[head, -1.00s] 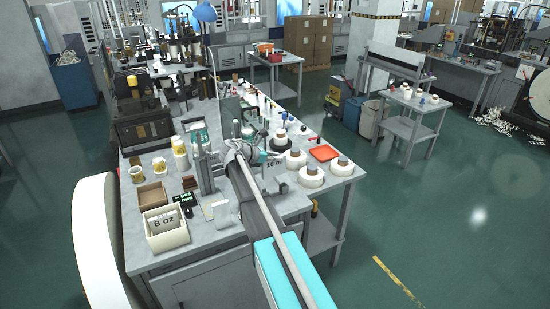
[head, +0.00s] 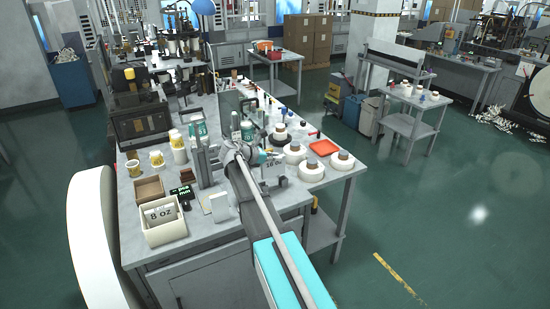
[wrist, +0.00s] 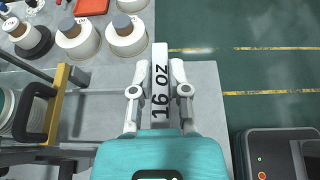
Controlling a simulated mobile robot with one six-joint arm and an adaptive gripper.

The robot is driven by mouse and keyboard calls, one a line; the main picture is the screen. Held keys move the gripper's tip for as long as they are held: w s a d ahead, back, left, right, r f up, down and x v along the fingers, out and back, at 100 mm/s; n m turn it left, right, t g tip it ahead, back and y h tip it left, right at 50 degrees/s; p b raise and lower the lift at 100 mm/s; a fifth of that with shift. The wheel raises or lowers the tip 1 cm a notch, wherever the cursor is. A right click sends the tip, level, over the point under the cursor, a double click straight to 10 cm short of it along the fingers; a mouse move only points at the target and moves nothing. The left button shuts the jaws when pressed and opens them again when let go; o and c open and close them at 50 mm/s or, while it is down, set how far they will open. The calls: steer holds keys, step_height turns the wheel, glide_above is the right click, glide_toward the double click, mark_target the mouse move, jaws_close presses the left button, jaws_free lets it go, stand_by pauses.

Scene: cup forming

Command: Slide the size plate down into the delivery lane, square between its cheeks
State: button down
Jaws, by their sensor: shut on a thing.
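The size plate (wrist: 161,75), a white bar marked 16 oz, is held between the two fingers of my gripper (wrist: 160,88) in the wrist view. The fingers press on its two long sides. In the head view the plate (head: 271,170) hangs at my gripper (head: 264,160), above the right part of the bench.
White rolls with brown cores (head: 313,170) and a red tray (head: 323,148) stand on the bench (head: 235,228) near my gripper. An open box with an 8 oz plate (head: 165,232) and paper cups (head: 158,163) are at the left. Green floor lies beyond the right edge.

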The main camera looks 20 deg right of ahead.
mark_target(275, 175)
steer(key=shift+f+b, duration=0.45)
steer(key=shift+f, duration=0.2)
steer(key=shift+f+b, duration=2.4)
steer(key=shift+f, duration=0.05)
stand_by(1.8)
steer(key=c, duration=0.5)
jaws_free()
steer(key=shift+c, duration=0.2)
steer(key=shift+r, duration=0.2)
step_height(275, 175, up, 10)
steer(key=p, duration=1)
steer(key=shift+f, duration=0.25)
